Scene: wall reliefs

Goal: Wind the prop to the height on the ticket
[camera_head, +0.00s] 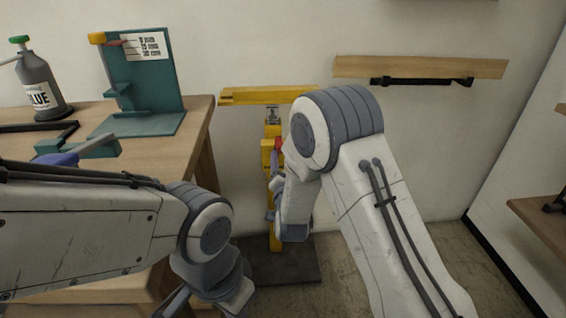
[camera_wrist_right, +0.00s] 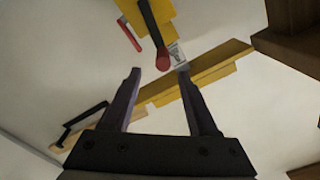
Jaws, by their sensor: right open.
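The yellow prop (camera_head: 274,150) stands on a dark floor plate beside the bench, with a yellow beam (camera_head: 262,96) across its top. In the wrist view its black crank ends in a red grip (camera_wrist_right: 162,60), and a red lever (camera_wrist_right: 130,36) shows beside it. My right gripper (camera_wrist_right: 161,75) is open, and the red grip shows between and just beyond its fingertips; I cannot tell if they touch. The ticket (camera_head: 146,46) is on a teal stand, with a red pointer by its small, unclear print. My left gripper (camera_head: 195,298) is low in the head view, partly cut off.
A wooden bench (camera_head: 190,135) at the left bears a grey glue bottle (camera_head: 38,85), the teal stand (camera_head: 150,88) and a teal tool with a blue handle. A wooden rail (camera_head: 420,67) with a black bar is on the wall. Floor right of the prop is clear.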

